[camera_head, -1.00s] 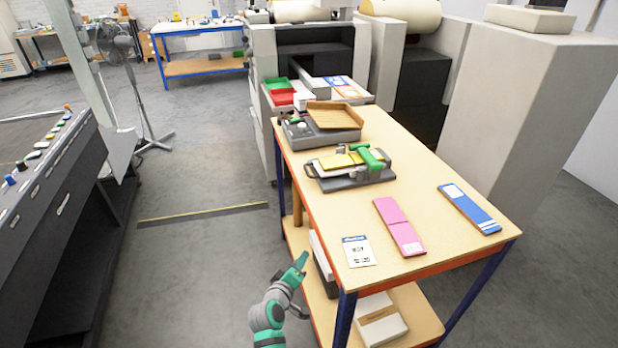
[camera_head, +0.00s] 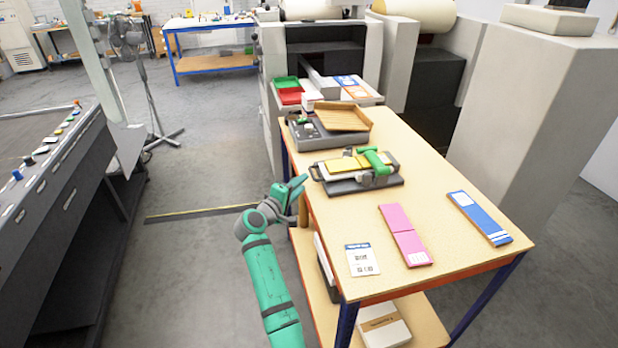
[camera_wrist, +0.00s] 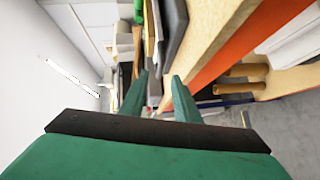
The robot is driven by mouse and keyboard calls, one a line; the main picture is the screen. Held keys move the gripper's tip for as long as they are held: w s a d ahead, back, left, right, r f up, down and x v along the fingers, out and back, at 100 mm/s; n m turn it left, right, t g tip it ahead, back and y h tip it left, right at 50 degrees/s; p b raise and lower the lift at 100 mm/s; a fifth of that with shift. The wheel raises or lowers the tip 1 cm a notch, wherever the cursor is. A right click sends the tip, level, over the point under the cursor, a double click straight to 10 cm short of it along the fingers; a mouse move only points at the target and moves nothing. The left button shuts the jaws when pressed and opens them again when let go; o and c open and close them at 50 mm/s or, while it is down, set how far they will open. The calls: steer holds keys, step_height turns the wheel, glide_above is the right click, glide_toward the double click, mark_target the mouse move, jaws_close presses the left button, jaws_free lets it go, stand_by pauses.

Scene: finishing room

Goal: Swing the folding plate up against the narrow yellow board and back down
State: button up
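A grey folding device (camera_head: 385,181) lies on the workbench, with a yellow board (camera_head: 345,164) on it and a green handle (camera_head: 376,161) at its right. I cannot clearly tell the folding plate from the parts around it; it seems to lie flat. In the wrist view the device's dark grey edge (camera_wrist: 174,28) shows beyond my fingers, side-on. My gripper (camera_head: 301,182) is at the bench's left edge, left of the device and apart from it. In the wrist view my gripper (camera_wrist: 160,77) has its green fingers apart, with nothing held between them.
The workbench (camera_head: 330,225) has an orange edge close to my fingers. A pink board (camera_head: 405,235), a blue board (camera_head: 479,217) and a white card (camera_head: 361,259) lie at the front. A wooden tray (camera_head: 342,117) stands behind the device. The floor to the left is open.

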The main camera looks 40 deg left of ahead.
steer(key=w, duration=0.4)
steer(key=w+f, duration=0.1)
steer(key=w, duration=0.1)
steer(key=shift+a, duration=0.3)
steer(key=shift+w+d, duration=0.1)
steer(key=shift+w, duration=0.25)
jaws_close()
